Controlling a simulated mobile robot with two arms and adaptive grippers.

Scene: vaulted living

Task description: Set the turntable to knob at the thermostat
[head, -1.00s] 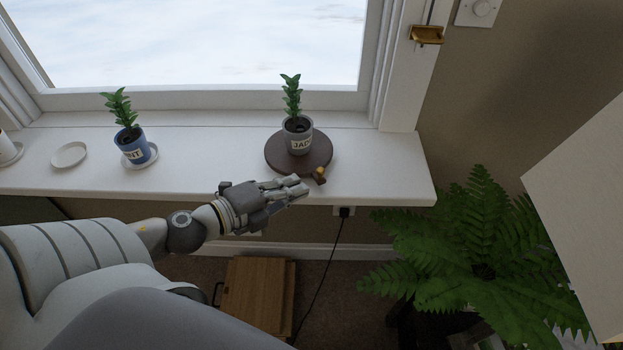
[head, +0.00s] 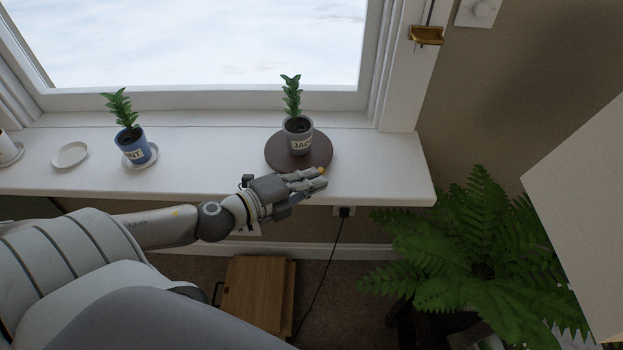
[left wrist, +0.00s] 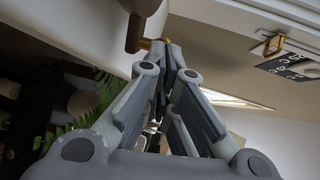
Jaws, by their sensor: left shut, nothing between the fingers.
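The turntable (head: 277,160) is a dark brown round disc near the right end of the white sill. A grey pot labelled JADE (head: 299,140) with a green plant stands on it. A small yellow-tipped knob (head: 321,170) at the disc's front right edge is mostly hidden by my fingers. In the left wrist view a brown piece (left wrist: 139,20) with a yellow bit shows just beyond the fingertips. My left gripper (head: 322,178) is shut and empty at the knob; I cannot tell whether it touches. The white thermostat (head: 481,9) with a round dial is on the wall at top right. My right gripper is not in view.
A blue pot (head: 132,150) with a plant and an empty white saucer (head: 70,155) stand on the sill to the left. A brass fitting (head: 426,35) is on the window frame. A fern (head: 480,250) fills the lower right. A black cord hangs below the sill.

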